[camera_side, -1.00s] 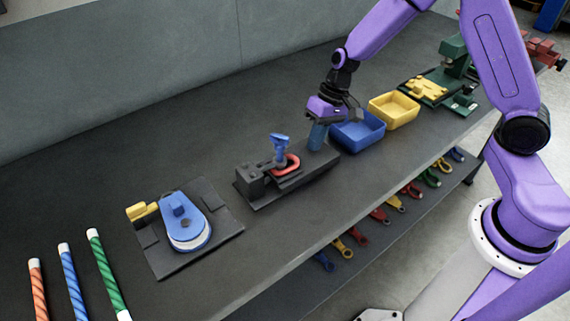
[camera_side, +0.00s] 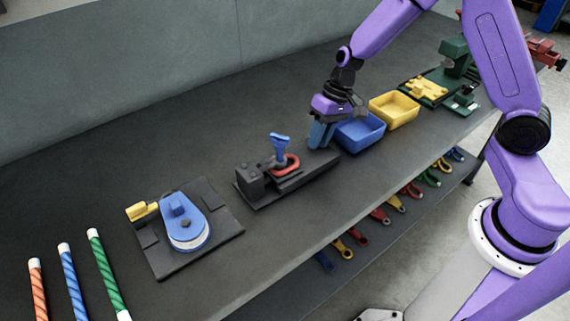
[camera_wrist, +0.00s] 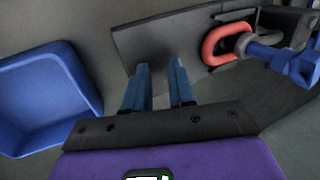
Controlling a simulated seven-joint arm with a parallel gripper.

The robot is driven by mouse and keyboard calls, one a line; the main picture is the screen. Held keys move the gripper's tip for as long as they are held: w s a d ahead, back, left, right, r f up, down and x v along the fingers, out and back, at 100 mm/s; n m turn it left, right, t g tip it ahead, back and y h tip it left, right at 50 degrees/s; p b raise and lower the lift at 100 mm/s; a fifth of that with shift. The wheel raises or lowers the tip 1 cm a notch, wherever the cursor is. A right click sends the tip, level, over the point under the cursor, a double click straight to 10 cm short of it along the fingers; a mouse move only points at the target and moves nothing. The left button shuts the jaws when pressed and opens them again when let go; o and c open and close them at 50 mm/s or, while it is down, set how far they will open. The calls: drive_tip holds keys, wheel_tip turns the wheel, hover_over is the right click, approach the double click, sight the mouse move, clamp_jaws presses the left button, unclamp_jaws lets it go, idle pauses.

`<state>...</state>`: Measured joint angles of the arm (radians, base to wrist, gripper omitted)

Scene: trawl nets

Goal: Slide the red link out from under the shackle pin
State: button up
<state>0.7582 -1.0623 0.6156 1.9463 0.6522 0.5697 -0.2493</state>
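The red link (camera_side: 291,160) is an oval ring on the dark fixture in the middle of the bench. The blue shackle pin (camera_side: 279,142) stands upright at its left side in the side view. In the wrist view the red link (camera_wrist: 209,44) lies at the upper right, and its right end meets a grey ring beside the blue pin (camera_wrist: 290,63); the exact overlap is hard to see. My gripper (camera_side: 321,142) is over the fixture's right end, to the right of the link. In the wrist view its two blue fingers (camera_wrist: 160,65) are apart with nothing between them.
The dark fixture plate (camera_side: 318,163) lies under the link, with a dark block (camera_side: 250,180) at its left end. A blue bin (camera_side: 372,148) stands close right of my gripper, then a yellow bin (camera_side: 395,125). A blue pulley (camera_side: 183,220) sits on a plate at left.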

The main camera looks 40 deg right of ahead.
drive_tip(key=shift+r, duration=3)
drive_tip(key=shift+c, duration=0.3)
